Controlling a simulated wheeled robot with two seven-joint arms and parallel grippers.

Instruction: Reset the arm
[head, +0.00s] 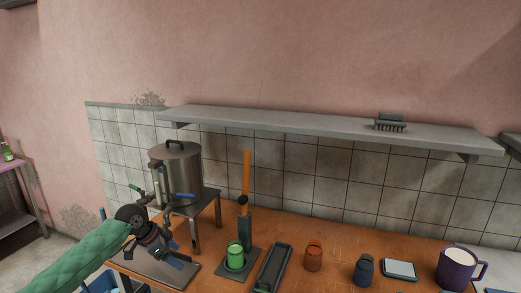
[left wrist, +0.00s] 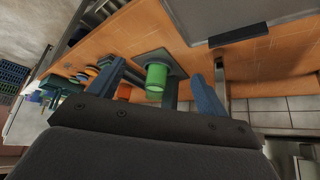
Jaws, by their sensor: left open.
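My left arm, in a green quilted sleeve, comes in from the lower left of the head view. My left gripper (head: 174,252) is open and appears empty, in front of the metal pot and left of the green cup (head: 235,256). In the left wrist view the two blue-grey fingers stand wide apart. The green cup (left wrist: 156,80) shows between them in that view, beyond the fingers and not held. It stands on the dark base of a press (head: 246,228) with a raised orange handle. My right gripper is in neither view.
A lidded metal pot (head: 180,172) with a tap stands on a small stand (head: 205,200) behind my gripper. A dark tray (head: 272,268), an orange cup (head: 313,256), a blue cup (head: 364,270), a scale (head: 399,268) and a purple mug (head: 456,269) line the counter. A shelf (head: 330,128) hangs above.

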